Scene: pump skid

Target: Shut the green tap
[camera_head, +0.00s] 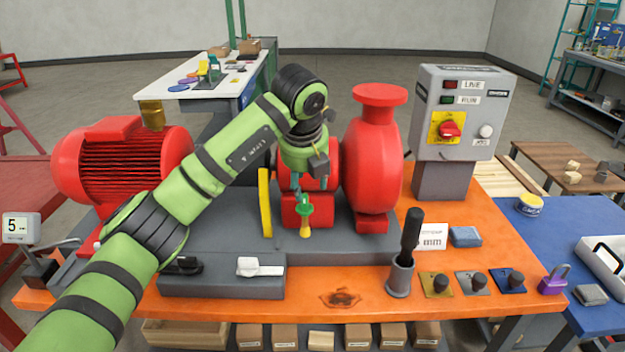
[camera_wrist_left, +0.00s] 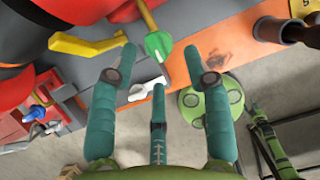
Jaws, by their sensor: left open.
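The green tap (camera_head: 304,209) sits at the front of the red pump parts, with a green handle and a yellow-brass stem. In the left wrist view its green handle (camera_wrist_left: 158,45) shows just beyond and between the fingertips. My left gripper (camera_head: 311,188) is above and close to the tap in the head view, partly hidden by its own wrist. In the wrist view the left gripper (camera_wrist_left: 158,66) has its teal fingers spread, with nothing held. I cannot tell whether a finger touches the tap. My right gripper is in neither view.
A yellow lever (camera_head: 265,203) stands just left of the tap. A white handle (camera_head: 259,267) and a black handle (camera_head: 183,265) lie in front. The red pump (camera_head: 372,165) is close on the right. A grey cup with a black-handled tool (camera_head: 400,278) stands further right.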

